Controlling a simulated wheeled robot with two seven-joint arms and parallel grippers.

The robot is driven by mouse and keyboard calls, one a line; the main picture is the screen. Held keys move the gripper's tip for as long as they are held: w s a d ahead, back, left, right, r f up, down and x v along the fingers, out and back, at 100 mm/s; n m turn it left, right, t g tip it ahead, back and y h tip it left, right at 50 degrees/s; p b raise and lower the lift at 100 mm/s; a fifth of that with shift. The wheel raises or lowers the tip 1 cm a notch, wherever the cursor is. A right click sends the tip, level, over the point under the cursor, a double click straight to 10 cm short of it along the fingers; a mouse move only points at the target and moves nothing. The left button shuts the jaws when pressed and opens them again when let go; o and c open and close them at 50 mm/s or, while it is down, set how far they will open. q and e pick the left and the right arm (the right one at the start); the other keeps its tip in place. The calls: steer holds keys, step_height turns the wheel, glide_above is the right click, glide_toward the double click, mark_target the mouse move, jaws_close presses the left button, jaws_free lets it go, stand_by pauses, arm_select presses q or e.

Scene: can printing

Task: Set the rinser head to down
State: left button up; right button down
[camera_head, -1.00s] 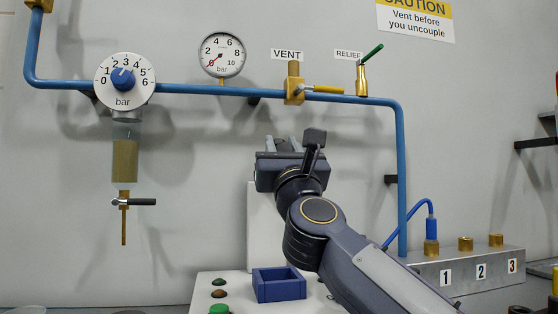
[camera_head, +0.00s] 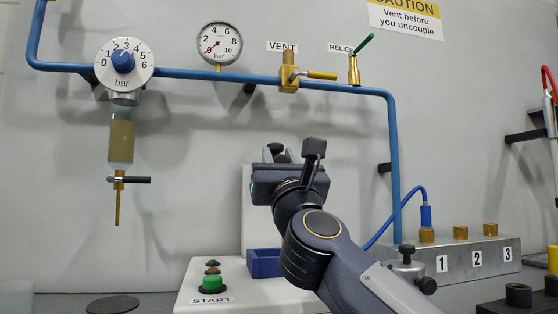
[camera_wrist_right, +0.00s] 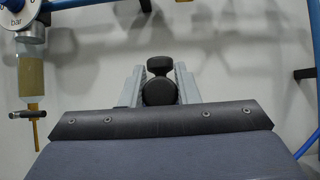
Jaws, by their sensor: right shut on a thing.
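My right gripper (camera_head: 278,154) is raised in front of the grey wall, above a white machine base (camera_head: 205,270). In the right wrist view, the right gripper (camera_wrist_right: 158,88) has its two grey fingers on either side of a dark, rounded knob-like part (camera_wrist_right: 160,92), and it is shut on that part. A white upright (camera_head: 247,205) of the machine stands just behind the gripper, mostly hidden by my arm. I cannot make out which part is the rinser head or how it is set. My left gripper is not in view.
A blue pipe (camera_head: 200,74) carries a dial (camera_head: 123,61), a gauge (camera_head: 219,44), a vent valve (camera_head: 289,78) and a relief valve (camera_head: 354,70). A green START button (camera_head: 211,284) and blue box (camera_head: 264,264) are below the gripper. A numbered block (camera_head: 460,257) stands right.

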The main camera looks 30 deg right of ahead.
steer(key=shift+s+r, duration=0.1)
steer(key=shift+s, duration=0.05)
steer(key=c, duration=1.4)
jaws_free()
steer(key=shift+s+a, duration=0.1)
steer(key=shift+o, duration=0.2)
steer(key=shift+s+f, duration=0.1)
steer(key=shift+f, duration=0.1)
steer(key=b+v, duration=0.1)
steer(key=v, duration=0.6)
steer(key=shift+s, duration=0.2)
steer(key=shift+f, duration=0.1)
